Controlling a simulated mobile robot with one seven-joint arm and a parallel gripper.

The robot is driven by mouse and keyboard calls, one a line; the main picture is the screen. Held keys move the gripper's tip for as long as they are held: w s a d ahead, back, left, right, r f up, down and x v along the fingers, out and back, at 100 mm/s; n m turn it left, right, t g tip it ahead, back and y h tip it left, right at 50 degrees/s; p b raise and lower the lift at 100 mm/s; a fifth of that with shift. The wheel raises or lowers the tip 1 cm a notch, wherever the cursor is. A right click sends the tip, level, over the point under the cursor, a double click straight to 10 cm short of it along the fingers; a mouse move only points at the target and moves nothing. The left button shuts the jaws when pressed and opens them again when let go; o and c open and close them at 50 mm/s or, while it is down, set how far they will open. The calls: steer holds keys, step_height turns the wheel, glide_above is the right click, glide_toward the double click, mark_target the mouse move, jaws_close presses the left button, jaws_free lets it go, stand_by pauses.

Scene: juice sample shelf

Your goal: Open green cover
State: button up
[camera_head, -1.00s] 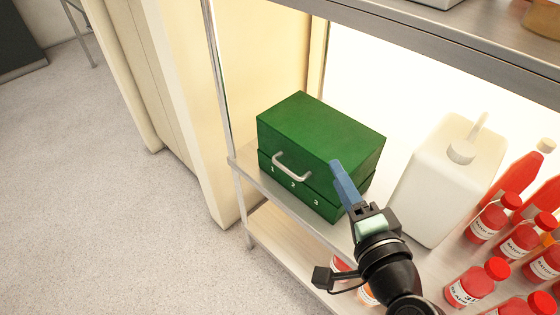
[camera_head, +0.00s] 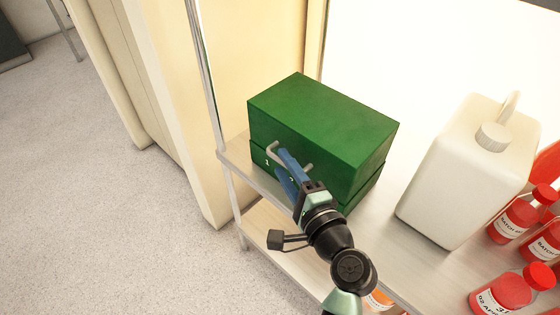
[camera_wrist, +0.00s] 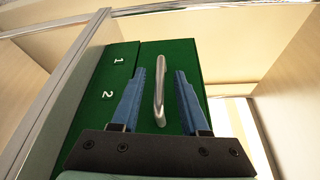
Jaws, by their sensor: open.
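The green box with its closed green cover (camera_head: 325,118) stands on the metal shelf. A silver bar handle (camera_wrist: 159,88) is fixed on the front of the cover, and part of it shows in the head view (camera_head: 273,148). My gripper (camera_head: 281,162) is at the front of the box by the handle. In the wrist view its two blue fingers (camera_wrist: 157,78) are open, one on each side of the handle, with gaps on both sides. The lower part (camera_wrist: 105,88) carries the numbers 1 and 2; the 3 is hidden behind my gripper in the head view.
A white jug (camera_head: 458,175) stands right of the box, with bare shelf between. Several red bottles (camera_head: 512,288) stand farther right. A metal shelf post (camera_head: 207,75) rises at the left. A lower shelf (camera_head: 262,222) lies below.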

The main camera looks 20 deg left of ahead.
steer(key=shift+x, duration=1.35)
jaws_close()
stand_by(0.4)
